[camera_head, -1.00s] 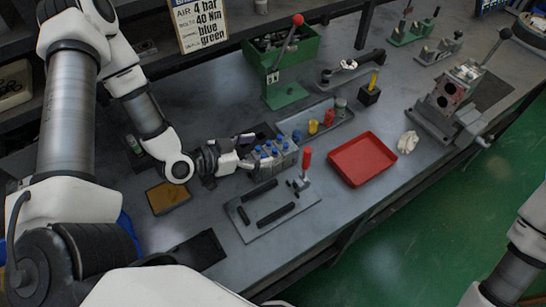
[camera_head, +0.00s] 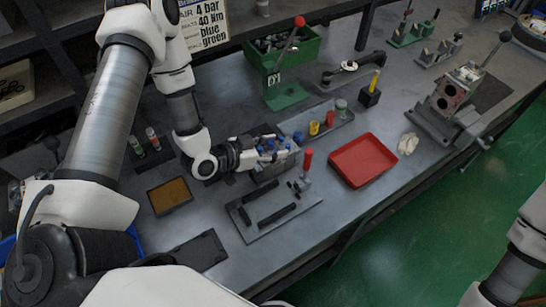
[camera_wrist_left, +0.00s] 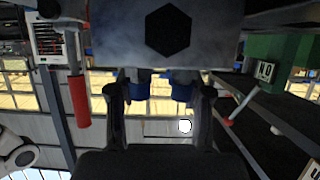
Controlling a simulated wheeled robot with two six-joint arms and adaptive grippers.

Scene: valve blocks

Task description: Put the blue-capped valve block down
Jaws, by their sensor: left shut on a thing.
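The grey valve block (camera_head: 271,174) with blue caps stands upright in the middle of the bench in the head view, just behind the grey fixture plate. My left gripper (camera_head: 274,156) comes in from the left and is shut on the block at its capped top, partly hiding it. In the left wrist view the block (camera_wrist_left: 195,28) fills the top, with a dark hexagonal mark on its face and blue caps between the fingers (camera_wrist_left: 160,108). I cannot tell whether its underside touches the bench. My right gripper is out of view.
The fixture plate (camera_head: 246,225) with black bars and a red-handled clamp (camera_head: 307,163) lies close in front. A grey tray (camera_head: 342,122) with coloured caps is behind right. A red tray (camera_head: 363,160) is to the right. A brown-topped pad (camera_head: 170,196) lies left.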

